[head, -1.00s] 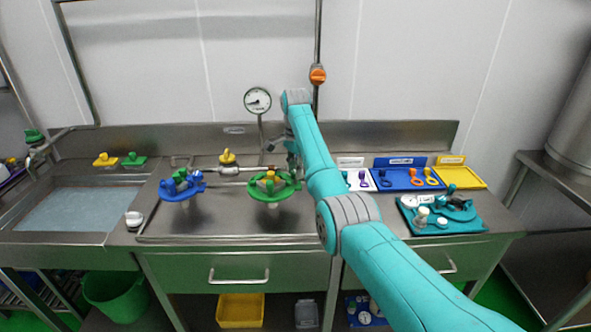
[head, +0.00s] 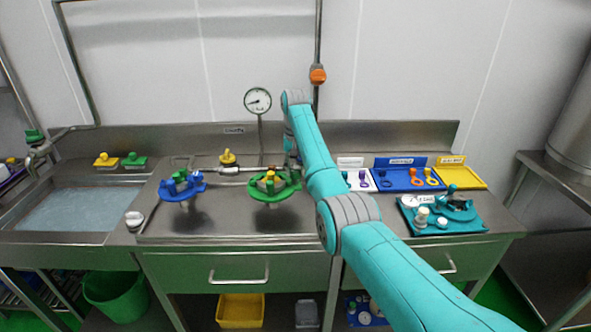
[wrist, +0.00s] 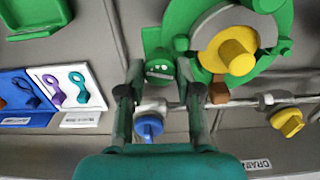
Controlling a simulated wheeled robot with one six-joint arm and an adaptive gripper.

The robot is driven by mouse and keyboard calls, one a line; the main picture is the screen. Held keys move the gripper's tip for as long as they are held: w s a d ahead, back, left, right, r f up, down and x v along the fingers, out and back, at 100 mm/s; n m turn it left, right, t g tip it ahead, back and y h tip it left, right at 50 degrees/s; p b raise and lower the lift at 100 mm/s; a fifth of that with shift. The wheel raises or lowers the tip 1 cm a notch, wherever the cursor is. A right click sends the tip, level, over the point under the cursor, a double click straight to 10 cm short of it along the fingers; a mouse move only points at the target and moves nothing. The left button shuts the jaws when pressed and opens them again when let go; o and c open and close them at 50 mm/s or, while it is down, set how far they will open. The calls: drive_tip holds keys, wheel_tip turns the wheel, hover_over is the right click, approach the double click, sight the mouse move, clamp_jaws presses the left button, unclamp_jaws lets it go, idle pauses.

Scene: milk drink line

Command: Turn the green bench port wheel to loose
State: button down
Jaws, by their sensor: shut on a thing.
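The green bench port wheel (head: 266,195) lies flat above the steel bench in the head view, with a yellow hub at its centre. In the wrist view the green wheel (wrist: 279,20) is at the top right, with its yellow hub (wrist: 236,57) facing the camera. My gripper (wrist: 160,72) is shut on a green rim knob (wrist: 160,62) of the wheel, one finger on each side. In the head view my arm mostly hides the gripper, at the wheel's right side. A small brown block (wrist: 219,93) sits beside the wheel's rim.
A blue wheel (head: 182,187) stands left of the green one. A steel pipe with a yellow valve (head: 228,157) runs behind, below a gauge (head: 257,101). Coloured trays (head: 408,183) and a teal mat (head: 470,222) with parts lie to the right.

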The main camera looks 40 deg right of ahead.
sight(295, 171)
drive_tip(key=n, duration=0.4)
drive_tip(key=shift+n, duration=0.3)
drive_tip(key=n, duration=0.4)
drive_tip(key=shift+n, duration=0.3)
drive_tip(key=c, duration=0.8)
unclamp_jaws()
drive_tip(key=shift+r, duration=3.75)
